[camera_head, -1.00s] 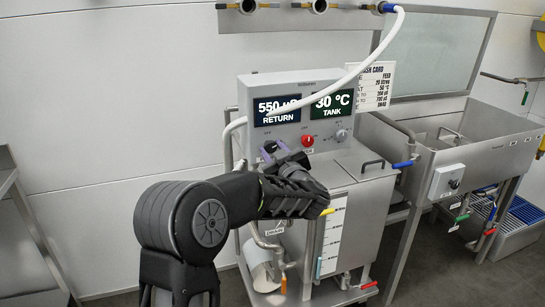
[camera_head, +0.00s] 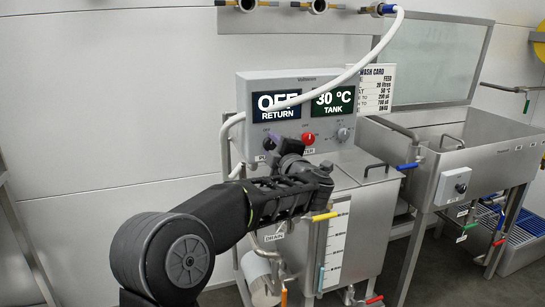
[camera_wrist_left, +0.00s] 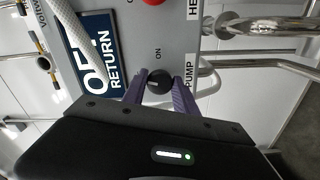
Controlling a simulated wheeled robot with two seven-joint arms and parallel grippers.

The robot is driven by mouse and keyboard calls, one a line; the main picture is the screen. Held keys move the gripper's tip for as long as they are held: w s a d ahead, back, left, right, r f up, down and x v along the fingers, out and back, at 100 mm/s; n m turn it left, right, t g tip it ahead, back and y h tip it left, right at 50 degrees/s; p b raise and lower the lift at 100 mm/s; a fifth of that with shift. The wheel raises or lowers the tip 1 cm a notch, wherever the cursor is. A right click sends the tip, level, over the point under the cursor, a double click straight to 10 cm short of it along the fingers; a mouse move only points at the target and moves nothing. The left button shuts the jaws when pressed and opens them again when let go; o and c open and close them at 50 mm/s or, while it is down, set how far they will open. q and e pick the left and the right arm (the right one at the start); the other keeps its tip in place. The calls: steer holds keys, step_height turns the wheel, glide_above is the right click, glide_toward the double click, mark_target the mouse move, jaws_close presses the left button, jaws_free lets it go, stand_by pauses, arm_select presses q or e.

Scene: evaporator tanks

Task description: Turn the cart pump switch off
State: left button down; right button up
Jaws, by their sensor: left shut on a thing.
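The grey cart control box (camera_head: 345,84) carries two displays. The RETURN display (camera_head: 291,106) reads OFF, and the TANK display (camera_head: 332,101) reads 30 °C. The black pump switch knob (camera_wrist_left: 159,82) sits beside the PUMP label (camera_wrist_left: 190,72) in the left wrist view, with the ON mark to one side of it. My left gripper (camera_wrist_left: 160,90) has its purple fingers on either side of the knob and is shut on it. In the head view my left gripper (camera_head: 275,152) is at the box's lower left and largely covers the knob. My right gripper is not in view.
A red heater knob (camera_head: 308,139) and a grey knob (camera_head: 342,134) sit to the right on the same box. A white hose (camera_head: 358,70) arches across the displays. The steel tank (camera_head: 365,220) stands below, and a sink (camera_head: 480,150) stands at right.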

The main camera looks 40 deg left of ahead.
arm_select(q)
steer(key=shift+n+b, duration=1.1)
steer(key=shift+n, duration=0.5)
steer(key=c, duration=1)
jaws_free()
steer(key=v, duration=0.7)
steer(key=shift+s+d, duration=0.25)
steer(key=shift+d, duration=0.1)
